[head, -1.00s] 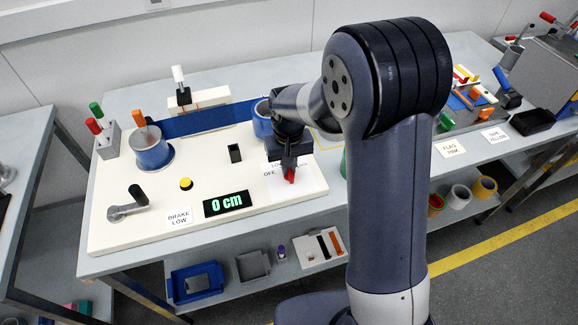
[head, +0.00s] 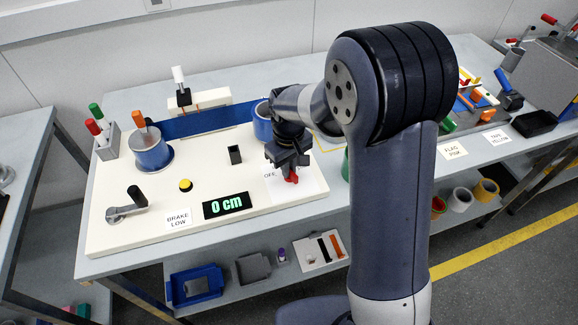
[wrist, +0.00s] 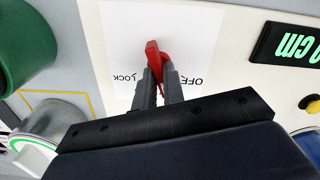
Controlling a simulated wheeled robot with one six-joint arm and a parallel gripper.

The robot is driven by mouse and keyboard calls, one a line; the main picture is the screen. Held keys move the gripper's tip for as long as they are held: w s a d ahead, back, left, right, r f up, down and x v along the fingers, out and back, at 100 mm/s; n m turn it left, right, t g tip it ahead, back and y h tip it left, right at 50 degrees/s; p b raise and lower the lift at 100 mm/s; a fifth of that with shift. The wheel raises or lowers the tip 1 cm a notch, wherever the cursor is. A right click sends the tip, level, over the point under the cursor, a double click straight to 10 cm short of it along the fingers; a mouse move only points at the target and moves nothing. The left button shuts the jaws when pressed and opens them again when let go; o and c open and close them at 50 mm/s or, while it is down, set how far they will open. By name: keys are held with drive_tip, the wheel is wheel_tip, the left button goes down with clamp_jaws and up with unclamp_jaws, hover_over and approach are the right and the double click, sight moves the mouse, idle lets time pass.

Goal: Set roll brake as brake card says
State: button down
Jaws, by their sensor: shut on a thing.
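A red brake lever (head: 291,178) stands on a white plate (head: 310,182) at the right of the cream board. It also shows in the wrist view (wrist: 153,52). My gripper (head: 289,170) is shut on the red lever; its dark jaws (wrist: 161,80) clasp the lever's sides. In the wrist view, upside-down, OFF is printed right of the lever and LOCK left of it; the jaws hide the part between. The brake card (head: 178,218) reads BRAKE LOW and lies at the board's front edge.
The display (head: 226,204) reads 0 cm. A yellow button (head: 186,185) and a crank with a black knob (head: 137,196) are to its left. A blue roll (head: 152,155) feeds a blue strip (head: 205,121) along the back. A small black post (head: 235,154) stands mid-board.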

drive_tip(key=c, duration=1.5)
unclamp_jaws()
wheel_tip(320, 180, up, 11)
drive_tip(key=shift+b, duration=0.35)
drive_tip(key=shift+f, duration=0.15)
wheel_tip(320, 180, down, 11)
drive_tip(key=shift+r+p, duration=0.1)
drive_tip(key=shift+p, duration=0.25)
